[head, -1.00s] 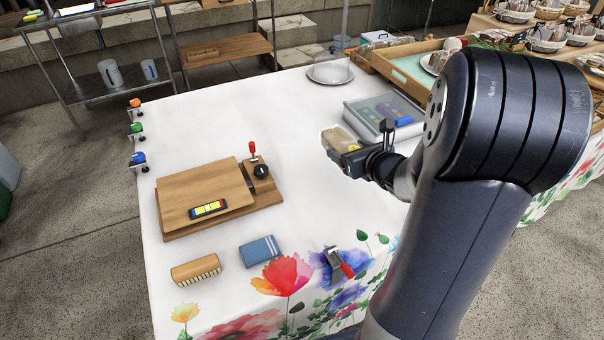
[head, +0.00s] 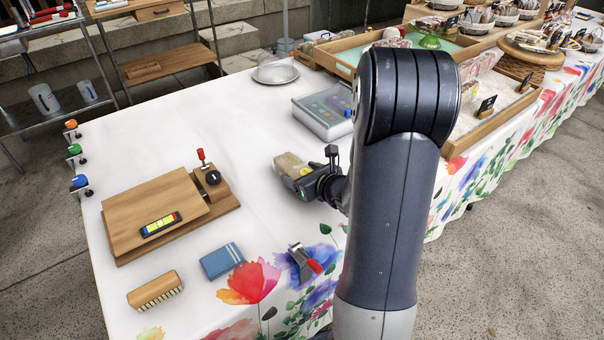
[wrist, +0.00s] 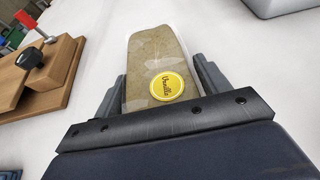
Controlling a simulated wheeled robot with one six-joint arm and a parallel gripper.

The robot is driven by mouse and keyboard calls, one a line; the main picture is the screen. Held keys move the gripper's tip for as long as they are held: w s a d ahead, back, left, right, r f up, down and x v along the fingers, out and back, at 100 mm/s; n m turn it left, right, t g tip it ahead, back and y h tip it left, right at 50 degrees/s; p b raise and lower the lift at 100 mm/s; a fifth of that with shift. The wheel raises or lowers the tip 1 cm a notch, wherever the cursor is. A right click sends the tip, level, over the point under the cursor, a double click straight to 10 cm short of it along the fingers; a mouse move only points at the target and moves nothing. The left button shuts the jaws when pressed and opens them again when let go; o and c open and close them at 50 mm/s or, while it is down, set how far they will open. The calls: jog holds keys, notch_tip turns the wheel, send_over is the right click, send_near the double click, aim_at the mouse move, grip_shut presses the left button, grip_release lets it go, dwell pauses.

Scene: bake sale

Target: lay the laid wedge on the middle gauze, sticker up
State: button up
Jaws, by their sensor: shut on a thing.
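My gripper (head: 303,178) is shut on the wedge (head: 291,164), a tan piece in clear wrapping, and holds it over the white tablecloth. In the wrist view, the wedge (wrist: 155,62) lies between the two fingers of my gripper (wrist: 160,82). Its round yellow sticker (wrist: 166,86), lettered "Vanilla", faces the wrist camera. I cannot pick out the middle gauze for certain. My arm hides part of the display area at the right.
A clear-lidded box (head: 323,110), a metal plate (head: 275,74) and a wooden tray (head: 325,62) lie beyond my gripper. A wooden board (head: 150,205), brush (head: 155,290), blue cloth (head: 222,261) and red-handled clamp (head: 304,262) are nearer. Bare cloth lies between board and box.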

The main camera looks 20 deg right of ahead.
jog(key=shift+f, duration=0.2)
jog(key=o, duration=0.7)
jog(key=shift+c, duration=0.2)
jog(key=shift+r, duration=0.15)
jog(key=shift+r, duration=0.2)
jog(key=p+v, duration=0.2)
jog(key=v, duration=1)
jog(key=shift+f, duration=0.15)
jog(key=b+x, duration=0.2)
jog(key=x, duration=1)
jog(key=shift+f, duration=0.2)
jog(key=shift+r, duration=0.8)
